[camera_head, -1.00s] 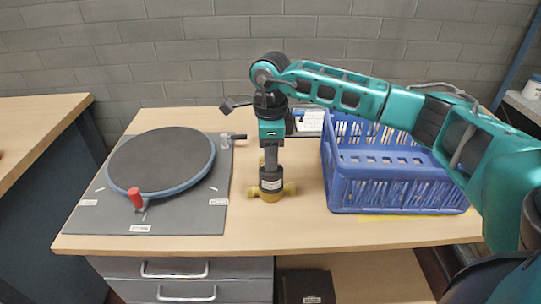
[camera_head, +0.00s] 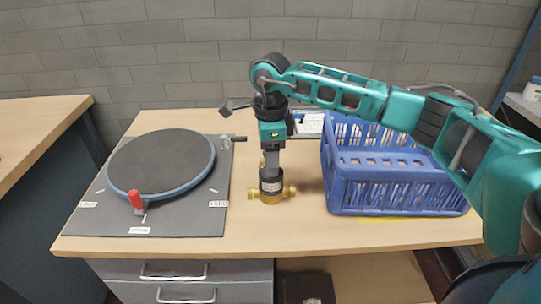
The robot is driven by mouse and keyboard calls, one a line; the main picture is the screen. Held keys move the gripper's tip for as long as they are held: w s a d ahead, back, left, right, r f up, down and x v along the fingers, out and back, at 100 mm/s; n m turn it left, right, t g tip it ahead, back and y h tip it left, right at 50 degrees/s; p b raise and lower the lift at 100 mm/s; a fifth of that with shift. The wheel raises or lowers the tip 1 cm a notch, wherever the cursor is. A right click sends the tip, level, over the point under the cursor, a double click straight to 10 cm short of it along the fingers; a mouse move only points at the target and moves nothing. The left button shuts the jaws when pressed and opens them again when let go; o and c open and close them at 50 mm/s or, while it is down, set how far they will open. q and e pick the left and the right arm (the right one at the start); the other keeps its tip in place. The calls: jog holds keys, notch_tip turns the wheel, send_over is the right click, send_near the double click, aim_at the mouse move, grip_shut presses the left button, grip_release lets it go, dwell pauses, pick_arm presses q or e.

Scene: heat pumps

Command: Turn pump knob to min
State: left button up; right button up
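The pump (camera_head: 271,187) stands upright on the wooden table, a small black cylinder with a white label and brass pipe ends to either side. My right gripper (camera_head: 270,168) points straight down from above, with its fingertips at the top of the pump. The knob is not clear behind the fingers, and no min mark can be read. The fingers look close together, but I cannot tell whether they grip the knob. My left gripper is not in view.
A grey plate (camera_head: 105,220) with a dark round disc (camera_head: 162,160) and red-handled lever (camera_head: 136,198) lies left of the pump. A blue crate (camera_head: 400,195) stands close on the right, under my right arm. The table front (camera_head: 300,228) is clear.

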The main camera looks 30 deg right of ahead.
notch_tip(320, 180, up, 13)
jog(key=shift+p, duration=0.3)
jog(key=shift+f, duration=0.1)
dwell(0.6)
